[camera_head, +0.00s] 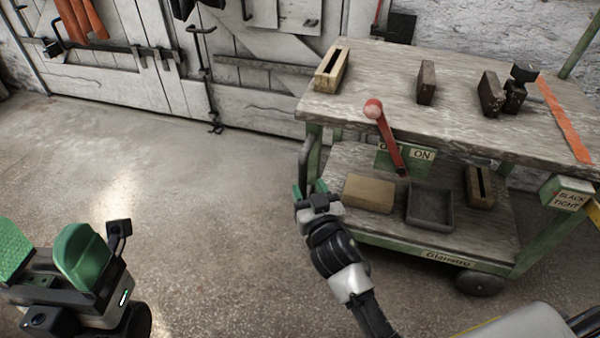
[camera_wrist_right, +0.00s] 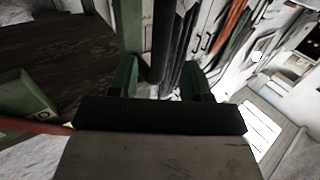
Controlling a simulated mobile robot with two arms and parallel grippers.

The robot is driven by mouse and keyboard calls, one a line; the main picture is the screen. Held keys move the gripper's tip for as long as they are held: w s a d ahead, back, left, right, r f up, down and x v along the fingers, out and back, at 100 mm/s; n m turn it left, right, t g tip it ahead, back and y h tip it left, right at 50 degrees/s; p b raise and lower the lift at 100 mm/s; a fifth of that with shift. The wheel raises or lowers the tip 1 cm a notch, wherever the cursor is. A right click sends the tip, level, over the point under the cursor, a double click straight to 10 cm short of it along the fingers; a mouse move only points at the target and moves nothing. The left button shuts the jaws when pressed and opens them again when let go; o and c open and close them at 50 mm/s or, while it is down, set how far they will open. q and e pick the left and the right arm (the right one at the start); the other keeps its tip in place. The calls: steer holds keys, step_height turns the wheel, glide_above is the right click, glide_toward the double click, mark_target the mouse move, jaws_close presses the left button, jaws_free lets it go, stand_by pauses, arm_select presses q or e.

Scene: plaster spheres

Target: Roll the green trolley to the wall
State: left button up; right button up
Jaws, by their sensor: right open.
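The green trolley (camera_head: 380,72) stands at the right in the head view, with worn wooden decks, a green frame and dark wheels. Its dark curved handle (camera_head: 304,152) is on the left end. My right gripper (camera_head: 311,190) is at the lower part of this handle. In the right wrist view its green fingers (camera_wrist_right: 160,82) are apart, and the dark handle bar (camera_wrist_right: 163,38) runs down between them, with a gap on the right side. My left gripper (camera_head: 45,258) is at the lower left, its green fingers spread and empty, away from the trolley.
A red lever with a pink knob (camera_head: 374,109) sticks up at the trolley's front beside an ON label. Wooden blocks (camera_head: 332,70) stand on top; a grey tray (camera_head: 430,207) is on the lower deck. White plank doors (camera_head: 110,80) and a rough wall (camera_head: 480,30) lie behind. The floor at left is clear.

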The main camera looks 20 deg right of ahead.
mark_target(304, 179)
steer(key=w+b, duration=0.1)
steer(key=w, duration=0.6)
steer(key=shift+f+b, duration=0.1)
steer(key=shift+b, duration=0.25)
jaws_close()
